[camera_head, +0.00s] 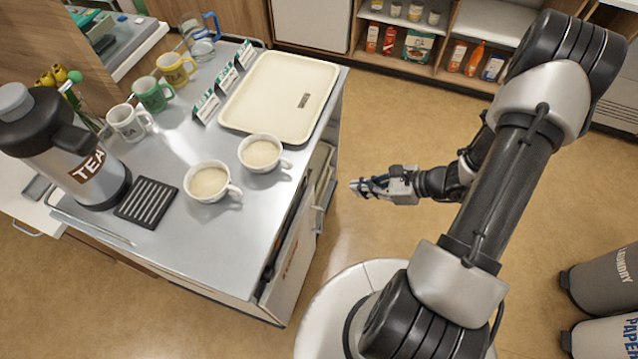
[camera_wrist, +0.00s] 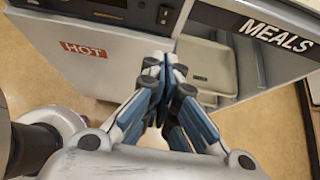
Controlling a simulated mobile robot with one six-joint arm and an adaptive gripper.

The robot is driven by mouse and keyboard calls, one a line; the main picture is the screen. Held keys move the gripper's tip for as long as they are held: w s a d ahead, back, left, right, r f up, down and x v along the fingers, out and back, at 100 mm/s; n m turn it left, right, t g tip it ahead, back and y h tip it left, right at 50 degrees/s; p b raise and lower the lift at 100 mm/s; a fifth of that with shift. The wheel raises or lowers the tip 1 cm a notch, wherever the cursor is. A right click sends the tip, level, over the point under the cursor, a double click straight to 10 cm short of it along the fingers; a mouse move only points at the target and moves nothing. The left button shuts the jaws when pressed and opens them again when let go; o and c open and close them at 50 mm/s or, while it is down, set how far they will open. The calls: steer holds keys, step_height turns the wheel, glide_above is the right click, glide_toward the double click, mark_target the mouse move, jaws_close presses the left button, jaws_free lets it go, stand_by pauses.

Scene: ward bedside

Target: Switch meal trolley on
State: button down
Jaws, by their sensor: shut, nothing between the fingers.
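The meal trolley (camera_head: 225,245) is a grey metal cart left of centre in the head view. In the wrist view its pale side carries a red HOT label (camera_wrist: 84,49), and a dark strip reads MEALS (camera_wrist: 275,32). A dark control panel (camera_wrist: 108,14) is at the top edge, with a small dark switch-like part (camera_wrist: 164,15) right of it. Its setting is too small to tell. My gripper (camera_head: 356,186) is shut and empty, right of the trolley and apart from it. In the wrist view my gripper (camera_wrist: 165,62) points at the trolley's side, below the switch-like part.
On the trolley top are a cream tray (camera_head: 303,67), two filled cups (camera_head: 208,183) (camera_head: 261,153), a tea flask (camera_head: 75,150), a drip mat (camera_head: 148,201), coloured mugs and a jug. Open floor lies right of the trolley. Bins (camera_head: 605,283) stand at far right.

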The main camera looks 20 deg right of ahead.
mark_target(305, 182)
steer(key=w+a+r+b+x, duration=0.1)
steer(key=r+b+x, duration=0.1)
steer(key=x, duration=1)
steer(key=shift+a+b, duration=0.4)
steer(key=shift+b, duration=0.3)
steer(key=shift+w, duration=0.15)
steer(key=shift+w+a+r, duration=0.2)
steer(key=shift+w+a, duration=0.1)
steer(key=shift+a, duration=0.1)
steer(key=shift+r+p, duration=0.4)
steer(key=shift+r, duration=0.4)
